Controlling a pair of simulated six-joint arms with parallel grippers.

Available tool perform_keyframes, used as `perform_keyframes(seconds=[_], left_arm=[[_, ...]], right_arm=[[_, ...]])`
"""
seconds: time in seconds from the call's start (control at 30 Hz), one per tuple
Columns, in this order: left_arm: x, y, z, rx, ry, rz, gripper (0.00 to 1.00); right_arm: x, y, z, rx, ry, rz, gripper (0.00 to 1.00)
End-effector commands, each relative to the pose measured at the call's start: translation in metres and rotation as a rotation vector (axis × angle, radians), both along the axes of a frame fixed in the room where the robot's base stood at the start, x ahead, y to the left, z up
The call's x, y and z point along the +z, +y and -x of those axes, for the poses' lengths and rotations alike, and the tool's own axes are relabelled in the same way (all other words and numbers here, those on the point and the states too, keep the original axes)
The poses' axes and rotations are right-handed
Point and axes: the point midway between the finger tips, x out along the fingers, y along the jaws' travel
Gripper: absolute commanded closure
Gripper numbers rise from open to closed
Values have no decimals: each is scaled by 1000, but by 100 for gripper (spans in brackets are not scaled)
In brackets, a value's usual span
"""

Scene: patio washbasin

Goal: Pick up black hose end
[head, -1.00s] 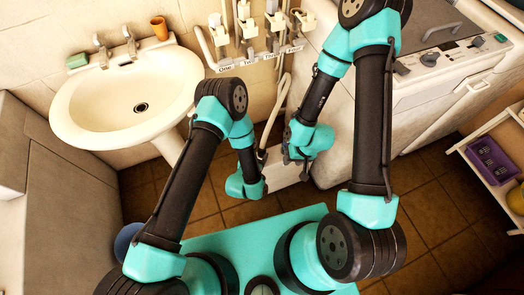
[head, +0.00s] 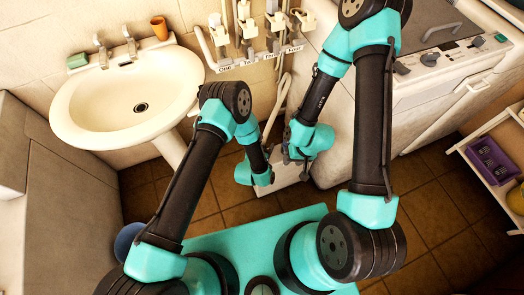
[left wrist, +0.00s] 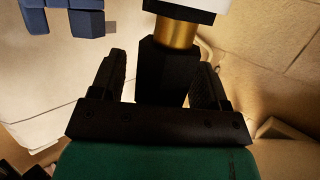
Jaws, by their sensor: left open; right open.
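The black hose end (left wrist: 166,78) hangs below a brass collar (left wrist: 178,32) and a white part in the left wrist view. My left gripper (left wrist: 162,62) is open, with one finger on each side of the hose end; I cannot tell whether either finger touches it. In the head view the pale hose (head: 277,108) runs down by the wall, and its lower end is hidden near my arms. My right gripper (head: 289,154) is close beside the left wrist, in front of the white cabinet; its fingers are too small to make out.
A washbasin (head: 75,130) stands at left, and labelled taps (head: 250,50) line the wall above the hose. A white appliance (head: 430,110) is at right. Dark blue blocks (left wrist: 88,22) show at the upper left of the left wrist view. Tiled floor (head: 205,205) lies open below.

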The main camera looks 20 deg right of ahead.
Motion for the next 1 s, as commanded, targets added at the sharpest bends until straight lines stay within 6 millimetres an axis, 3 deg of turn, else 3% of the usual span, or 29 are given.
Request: perform_keyframes(seconds=[0.5, 1.0], left_arm=[[-1, -1, -2, 0, 1, -1, 31], [-1, -1, -2, 0, 1, -1, 79]], right_arm=[[0, 0, 0, 0, 0, 0, 57], [0, 0, 0, 0, 0, 0, 57]])
